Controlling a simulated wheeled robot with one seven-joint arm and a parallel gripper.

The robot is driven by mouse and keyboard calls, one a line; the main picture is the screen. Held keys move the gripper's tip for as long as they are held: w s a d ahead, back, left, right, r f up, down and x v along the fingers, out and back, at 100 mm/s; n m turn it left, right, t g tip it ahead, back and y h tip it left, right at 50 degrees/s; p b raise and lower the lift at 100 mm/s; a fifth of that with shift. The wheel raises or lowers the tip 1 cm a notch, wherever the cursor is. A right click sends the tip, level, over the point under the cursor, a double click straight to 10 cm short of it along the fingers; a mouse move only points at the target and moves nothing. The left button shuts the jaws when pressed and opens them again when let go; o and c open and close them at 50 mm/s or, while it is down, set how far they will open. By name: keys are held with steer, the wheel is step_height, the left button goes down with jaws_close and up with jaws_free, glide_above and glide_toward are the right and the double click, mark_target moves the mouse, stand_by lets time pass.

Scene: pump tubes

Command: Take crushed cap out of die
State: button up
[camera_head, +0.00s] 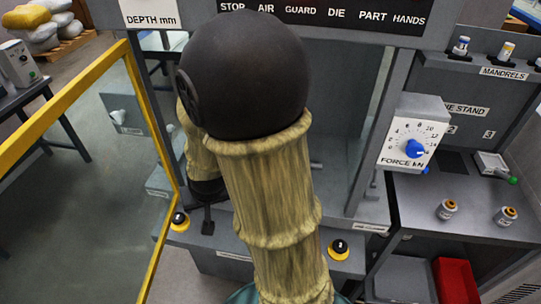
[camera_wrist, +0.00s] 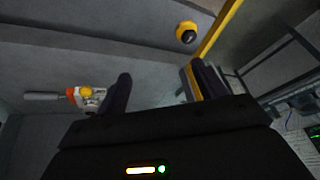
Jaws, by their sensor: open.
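I cannot make out the crushed cap or the die in either view. In the head view my sleeved arm covers the middle of the press (camera_head: 345,160). My gripper (camera_wrist: 162,80) shows in the wrist view with its two dark fingers apart and nothing visible between them. A small white and orange fitting with a grey handle (camera_wrist: 88,97) lies to the left of the fingers, over a grey surface. Whether it belongs to the die is not clear.
A yellow guard frame (camera_head: 138,75) stands open at the left. Black buttons on yellow bases sit at the press front, left (camera_head: 179,221) and right (camera_head: 339,248). A force dial (camera_head: 413,147) is on the right. Two small cylinders (camera_head: 447,209) stand on the right bench, above a red bin (camera_head: 456,282).

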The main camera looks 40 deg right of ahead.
steer(key=w+d+f+m+t+h+b, duration=0.2)
steer(key=w+d+f+m+h, duration=0.3)
steer(key=d, duration=0.3)
steer(key=w+d+m+h, duration=0.1)
steer(key=d+m+h, duration=0.2)
steer(key=d+h, duration=0.3)
steer(key=d, duration=0.4)
steer(key=shift+w+d+r+b, duration=0.2)
steer(key=shift+w+d+b, duration=0.1)
steer(key=shift+d+b, duration=0.05)
steer(key=shift+m, duration=0.3)
steer(key=p+x, duration=0.1)
steer(key=x, duration=1.1)
steer(key=shift+w+d+p, duration=0.15)
steer(key=shift+p, duration=0.2)
